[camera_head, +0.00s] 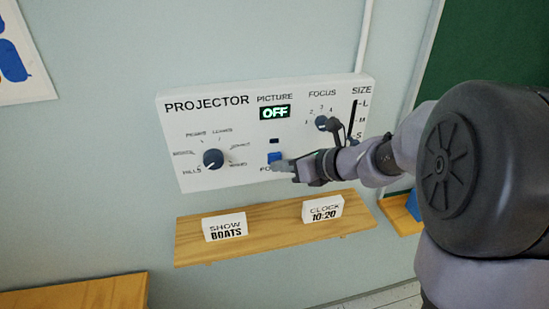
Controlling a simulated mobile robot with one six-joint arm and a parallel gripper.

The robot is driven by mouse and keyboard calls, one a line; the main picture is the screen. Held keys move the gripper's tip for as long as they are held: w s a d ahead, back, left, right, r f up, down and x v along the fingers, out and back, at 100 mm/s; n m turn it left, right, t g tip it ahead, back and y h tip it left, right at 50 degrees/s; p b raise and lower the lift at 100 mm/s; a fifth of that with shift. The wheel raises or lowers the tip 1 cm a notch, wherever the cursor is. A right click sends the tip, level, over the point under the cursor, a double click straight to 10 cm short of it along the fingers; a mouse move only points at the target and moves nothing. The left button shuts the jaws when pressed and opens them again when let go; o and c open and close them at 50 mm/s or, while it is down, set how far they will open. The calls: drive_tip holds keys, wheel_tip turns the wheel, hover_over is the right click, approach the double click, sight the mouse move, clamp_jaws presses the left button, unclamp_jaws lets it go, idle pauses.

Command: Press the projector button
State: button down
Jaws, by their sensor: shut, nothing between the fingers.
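The white projector panel (240,148) is fixed to the wall. Its picture display (275,112) reads OFF. The blue power button (275,157) is on the lower middle of the panel, with its label partly covered. I cannot tell whether the tip touches the button. A small dark indicator (274,141) sits just above the button.
A selector knob (213,159) is left of the button, and a focus knob (322,123) and size slider (353,113) are right. A wooden shelf (270,231) below holds a boats sign (224,227) and a clock sign (323,209).

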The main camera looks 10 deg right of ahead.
drive_tip(key=shift+w, duration=0.1)
drive_tip(key=shift+w, duration=0.35)
drive_tip(key=s+a+f+n+g+h+b, duration=0.1)
drive_tip(key=s+a+f+n+b, duration=0.15)
drive_tip(key=s+n, duration=0.4)
drive_tip(key=s+a+f+n+g+b, duration=0.25)
drive_tip(key=s+n, duration=0.25)
drive_tip(key=s, duration=0.3)
drive_tip(key=s+a+f+n+g+h+b, duration=0.1)
drive_tip(key=s+a+f+n+b, duration=0.1)
drive_tip(key=s+a+n+b, duration=0.45)
drive_tip(key=s+d+f+n+h, duration=0.3)
drive_tip(key=s+d+n, duration=0.3)
drive_tip(key=s+n, duration=0.2)
drive_tip(key=shift+d+f+n+h, duration=0.15)
drive_tip(key=shift+d+n+h, duration=0.15)
drive_tip(key=shift+d+n, duration=0.15)
